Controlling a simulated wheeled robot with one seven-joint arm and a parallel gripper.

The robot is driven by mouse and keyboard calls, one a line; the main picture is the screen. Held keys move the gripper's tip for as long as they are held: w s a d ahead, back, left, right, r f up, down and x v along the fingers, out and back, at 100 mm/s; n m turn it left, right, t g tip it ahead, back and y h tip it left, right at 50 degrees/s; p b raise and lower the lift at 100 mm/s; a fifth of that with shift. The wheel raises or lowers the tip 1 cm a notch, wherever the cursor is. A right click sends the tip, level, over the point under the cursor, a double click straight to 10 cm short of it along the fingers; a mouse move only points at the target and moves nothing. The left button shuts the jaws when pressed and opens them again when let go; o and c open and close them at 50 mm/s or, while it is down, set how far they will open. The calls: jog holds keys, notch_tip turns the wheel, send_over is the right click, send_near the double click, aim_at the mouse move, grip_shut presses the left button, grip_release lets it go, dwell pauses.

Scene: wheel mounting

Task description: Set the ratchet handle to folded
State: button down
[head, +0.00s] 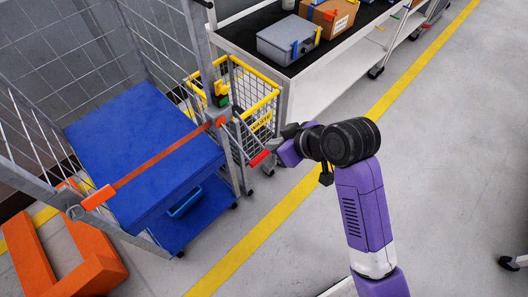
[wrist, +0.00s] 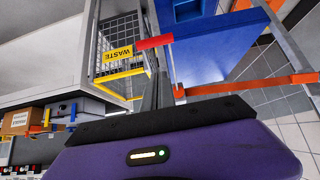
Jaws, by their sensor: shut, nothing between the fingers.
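The ratchet handle, with a red grip (head: 259,158), sticks out from the cart post, down and to the right toward my gripper. The ratchet body (head: 221,121) sits at the upper right end of an orange strap (head: 160,157), which crosses a blue load (head: 130,135). My gripper (head: 274,146) is shut and empty, just right of the red grip. In the wrist view the red grip (wrist: 154,42) shows just beyond the fingertips (wrist: 156,72). I cannot tell whether they touch it.
A yellow-rimmed wire waste basket (head: 257,104) stands close behind the handle. A workbench (head: 300,85) with a grey case (head: 288,40) is beyond. An orange frame (head: 90,265) lies at lower left. The floor to the right is mostly clear.

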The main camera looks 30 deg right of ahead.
aim_at(264, 154)
jog(key=w+f, duration=0.1)
jog(key=f, duration=0.1)
jog(key=w+f, duration=0.1)
jog(key=f, duration=0.2)
jog(key=w+a+f, duration=0.1)
jog(key=f, duration=0.1)
jog(key=shift+w+a+f, duration=0.1)
jog(key=shift+w+f, duration=0.1)
jog(key=shift+w, duration=0.1)
jog(key=shift+f, duration=0.55)
jog(key=shift+f, duration=0.1)
